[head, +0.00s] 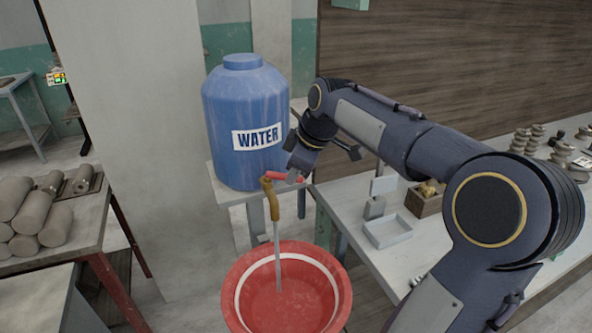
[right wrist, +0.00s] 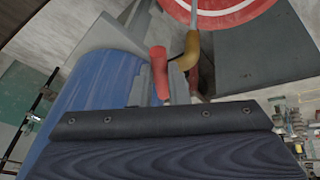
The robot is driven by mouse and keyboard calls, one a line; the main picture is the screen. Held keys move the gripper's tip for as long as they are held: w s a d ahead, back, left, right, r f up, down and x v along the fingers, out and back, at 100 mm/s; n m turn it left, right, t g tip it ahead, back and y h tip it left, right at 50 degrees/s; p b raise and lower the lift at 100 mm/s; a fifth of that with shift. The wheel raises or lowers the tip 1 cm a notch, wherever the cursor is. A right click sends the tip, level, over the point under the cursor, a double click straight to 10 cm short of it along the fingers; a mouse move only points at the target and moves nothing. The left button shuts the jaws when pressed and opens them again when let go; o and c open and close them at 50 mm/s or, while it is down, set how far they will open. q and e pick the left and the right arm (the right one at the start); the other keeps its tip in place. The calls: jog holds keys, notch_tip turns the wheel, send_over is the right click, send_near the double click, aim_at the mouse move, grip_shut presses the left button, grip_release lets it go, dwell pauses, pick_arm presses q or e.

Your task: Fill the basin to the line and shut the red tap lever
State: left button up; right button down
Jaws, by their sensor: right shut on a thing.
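A blue barrel (head: 245,105) marked WATER stands on a small stand, with a brass tap (head: 272,200) low on its front. The red tap lever (head: 283,176) sits at the top of the tap. My right gripper (head: 298,174) is shut on this lever; the lever also shows between the fingers in the right wrist view (right wrist: 159,73). A thin stream of water (head: 278,255) runs from the spout into the red basin (head: 338,290) below. A white line rings the basin's inner wall. The water's exact level is hard to tell. My left gripper is out of view.
A table on the right holds a pale tray (head: 388,232), a wooden box (head: 424,203) and several stacked clay-coloured pieces (head: 527,140). Several clay cylinders (head: 30,215) lie on a table at the left. A pillar (head: 140,130) stands left of the barrel.

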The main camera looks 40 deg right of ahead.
jog(key=shift+s+a+m+h, duration=0.15)
jog(key=shift+a+m+h, duration=0.15)
jog(key=shift+m, duration=0.4)
jog(key=c, duration=1.4)
grip_release()
jog(key=shift+r, duration=0.1)
jog(key=v, duration=0.7)
jog(key=shift+s+r, duration=0.2)
jog(key=shift+r, duration=0.15)
